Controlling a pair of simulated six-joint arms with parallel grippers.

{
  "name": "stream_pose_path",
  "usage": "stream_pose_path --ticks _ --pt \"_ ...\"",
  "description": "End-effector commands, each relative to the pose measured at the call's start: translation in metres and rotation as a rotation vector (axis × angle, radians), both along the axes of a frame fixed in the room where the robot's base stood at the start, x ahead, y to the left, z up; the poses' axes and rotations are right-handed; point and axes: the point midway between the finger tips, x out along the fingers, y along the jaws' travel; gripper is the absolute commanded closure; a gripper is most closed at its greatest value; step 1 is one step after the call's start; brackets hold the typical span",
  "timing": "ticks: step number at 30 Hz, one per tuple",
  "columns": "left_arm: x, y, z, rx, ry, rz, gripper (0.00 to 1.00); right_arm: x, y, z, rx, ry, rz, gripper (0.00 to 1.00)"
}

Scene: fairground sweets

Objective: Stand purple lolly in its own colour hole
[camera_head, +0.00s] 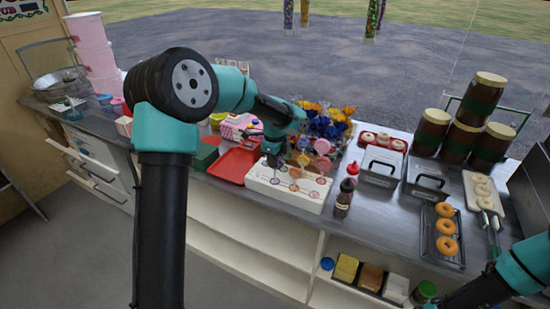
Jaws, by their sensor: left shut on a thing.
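The white lolly stand (284,195) is a long block with coloured ring marks on its top, at the front of the counter. Several pink and orange lollies (322,165) stand at its right part. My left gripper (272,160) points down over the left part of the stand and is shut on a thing. The fingers mostly hide what they hold; no purple lolly shows clearly elsewhere, so I take it to be the purple lolly. I cannot tell whether its stick touches a hole. My right arm enters at the lower right; its gripper is out of frame.
A red tray (232,165) lies left of the stand. A dark sauce bottle (344,198) and a red bottle (353,169) stand close at its right. Blue and orange wrapped sweets (328,122) are behind it. Metal bins (381,167) and a doughnut rack (430,247) lie farther right.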

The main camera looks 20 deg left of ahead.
Motion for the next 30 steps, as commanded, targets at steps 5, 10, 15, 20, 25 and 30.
stream_pose_path --ticks 5,10,15,20,25,30 --pt "-0.0001 0.0 -0.0068 -0.001 0.0 0.0 1.0 0.0 0.0 0.0 0.0 0.0 0.0 0.57" --pt "-0.0001 0.0001 -0.0093 0.0 -0.001 0.001 1.0 0.0 0.0 0.0 0.0 0.0 0.0 0.57" --pt "-0.0001 0.0002 -0.0092 0.0 -0.001 0.001 1.0 0.0 0.0 0.0 0.0 0.0 0.0 0.57" --pt "-0.0001 0.0002 -0.0092 0.0 -0.001 0.001 0.67 0.0 0.0 0.0 0.0 0.0 0.0 0.57" --pt "-0.0001 0.0002 -0.0092 0.0 -0.001 0.001 0.52 0.0 0.0 0.0 0.0 0.0 0.0 0.57" --pt "-0.0001 0.0002 -0.0093 0.0 -0.001 0.001 0.5 0.0 0.0 0.0 0.0 0.0 0.0 0.57"
